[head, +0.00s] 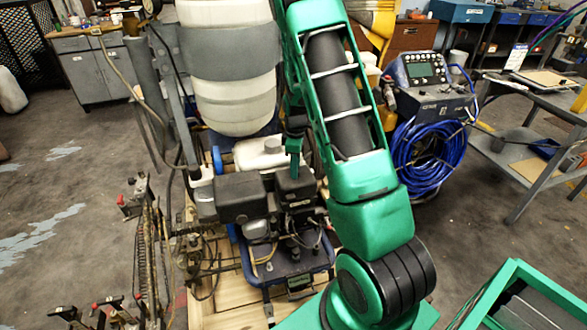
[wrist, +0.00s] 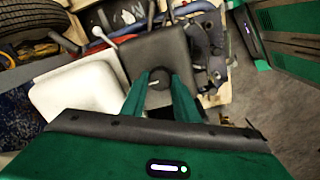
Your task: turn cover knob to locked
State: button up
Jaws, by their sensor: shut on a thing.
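The cover is a black, boxy engine part (wrist: 155,50) with a small round dark knob (wrist: 158,84) on its face, seen in the wrist view. A short pale mark shows on the knob. My gripper (wrist: 160,76) has its two green fingers shut on the knob, one on each side. In the head view my gripper (head: 294,165) reaches down to the top of the black cover (head: 298,188); the knob is hidden there. No locked or unlocked label can be read.
A white fuel tank (wrist: 82,92) lies beside the cover. The large pale tank (head: 228,90) stands behind the engine. A blue hose coil (head: 428,158) hangs at right, near a grey cart (head: 520,150). Levers and a spring rack (head: 152,245) stand at left.

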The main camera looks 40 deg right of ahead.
jog(key=shift+w+d, duration=0.1)
jog(key=shift+w, duration=0.05)
jog(key=o, duration=1.1)
jog(key=shift+c, duration=0.2)
jog(key=shift+r, duration=0.1)
notch_tip(320, 180, up, 11)
jog(key=shift+f, duration=0.2)
jog(key=shift+s, duration=0.2)
